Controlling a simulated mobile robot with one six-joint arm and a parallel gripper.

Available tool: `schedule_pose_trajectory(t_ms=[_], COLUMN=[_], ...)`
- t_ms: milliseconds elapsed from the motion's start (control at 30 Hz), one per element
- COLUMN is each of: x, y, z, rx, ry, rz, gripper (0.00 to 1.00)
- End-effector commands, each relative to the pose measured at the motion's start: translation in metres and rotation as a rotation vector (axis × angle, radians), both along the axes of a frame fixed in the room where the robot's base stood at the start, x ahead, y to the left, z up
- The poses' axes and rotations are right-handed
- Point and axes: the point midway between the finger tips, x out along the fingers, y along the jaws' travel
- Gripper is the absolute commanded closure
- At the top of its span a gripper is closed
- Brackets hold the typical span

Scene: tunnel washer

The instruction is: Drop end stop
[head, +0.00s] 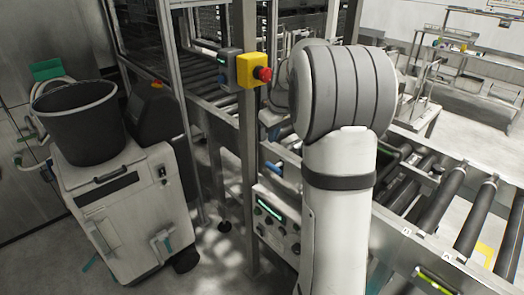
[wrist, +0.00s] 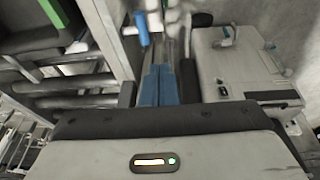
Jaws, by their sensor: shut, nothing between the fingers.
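My gripper (wrist: 157,72) shows in the wrist view as two blue fingers side by side, shut with nothing between them. A blue lever handle (wrist: 141,28) stands just beyond the fingertips and a little to the left, apart from them in the picture. In the head view a blue handle (head: 278,169) sticks out from the side of the roller conveyor (head: 440,215), left of my arm. Whether it belongs to the end stop, I cannot tell. My arm hides part of the conveyor, and the gripper is not clearly seen in the head view.
A yellow box with a red emergency button (head: 250,70) is fixed to a post left of my arm. A control panel (head: 275,222) sits below the conveyor. A white wheeled machine (head: 125,205) carries a black bucket (head: 82,118) at the left. Bare floor lies between.

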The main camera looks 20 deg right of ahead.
Motion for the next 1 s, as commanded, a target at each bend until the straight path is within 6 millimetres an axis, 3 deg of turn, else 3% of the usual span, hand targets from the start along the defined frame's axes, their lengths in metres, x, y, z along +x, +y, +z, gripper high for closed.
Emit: schedule_pose_trajectory(t_ms=[167,633,767,1000], x=[0.019,0.022,0.027,0.042], y=[-0.021,-0.021,-0.020,-0.018], z=[-0.005,-0.012,-0.029,-0.078], rx=[-0.006,-0.006,-0.006,-0.005], ry=[-0.009,-0.008,-0.006,-0.004], rz=[0.024,0.028,0.028,0.030], gripper=[1.00,1.00,1.00,1.00])
